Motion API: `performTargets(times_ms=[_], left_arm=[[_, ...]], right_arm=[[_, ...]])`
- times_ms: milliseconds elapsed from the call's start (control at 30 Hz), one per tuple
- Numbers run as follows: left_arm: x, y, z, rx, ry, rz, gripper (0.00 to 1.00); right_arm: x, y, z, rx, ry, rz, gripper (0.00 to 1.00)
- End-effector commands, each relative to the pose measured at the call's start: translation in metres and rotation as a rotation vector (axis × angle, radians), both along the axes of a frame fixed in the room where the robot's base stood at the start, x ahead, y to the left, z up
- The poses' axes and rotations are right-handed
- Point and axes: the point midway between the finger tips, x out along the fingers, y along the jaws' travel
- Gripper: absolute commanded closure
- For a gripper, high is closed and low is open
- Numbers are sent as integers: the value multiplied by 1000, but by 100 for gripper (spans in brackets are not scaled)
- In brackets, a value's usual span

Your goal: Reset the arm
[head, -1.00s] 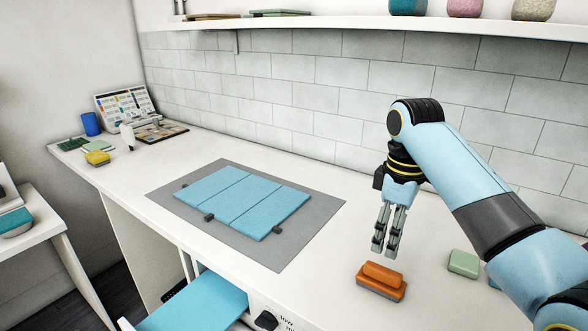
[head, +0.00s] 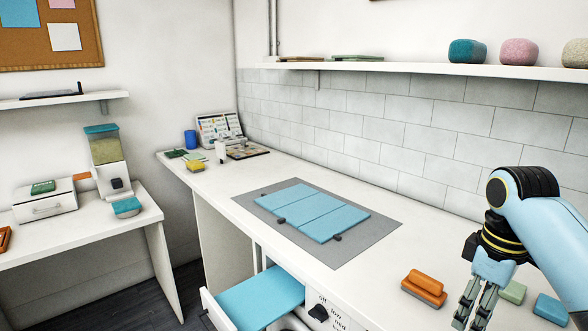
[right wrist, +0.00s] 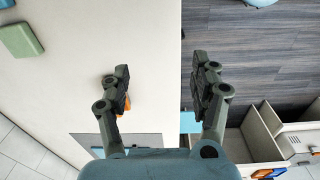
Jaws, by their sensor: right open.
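My right arm comes in from the right in the head view. Its gripper (head: 474,314) hangs over the front right of the counter, to the right of an orange two-tier block (head: 424,288) and apart from it. In the right wrist view the right gripper (right wrist: 160,72) has its two fingers spread wide, with nothing between them. A sliver of orange (right wrist: 127,104) shows behind its left finger. My left arm and gripper are not in view.
A blue folded panel (head: 312,209) lies on a grey mat (head: 375,238) on the white counter (head: 235,183). A green block (head: 513,292) and a blue block (head: 551,309) sit right. Below the counter, an open drawer (head: 212,308) juts out. A side table (head: 60,245) stands left.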

Motion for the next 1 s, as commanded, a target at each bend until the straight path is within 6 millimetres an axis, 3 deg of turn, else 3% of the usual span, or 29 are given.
performTargets(times_ms=[300,533,800,1000], left_arm=[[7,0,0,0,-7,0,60],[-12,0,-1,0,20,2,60],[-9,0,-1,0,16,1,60],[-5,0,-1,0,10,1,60]], right_arm=[[-51,7,-24,-19,-61,-115,37],[-111,15,-34,-23,-136,-248,37],[-180,24,-22,-3,-227,-406,37],[-217,28,-5,19,-278,-499,37]])
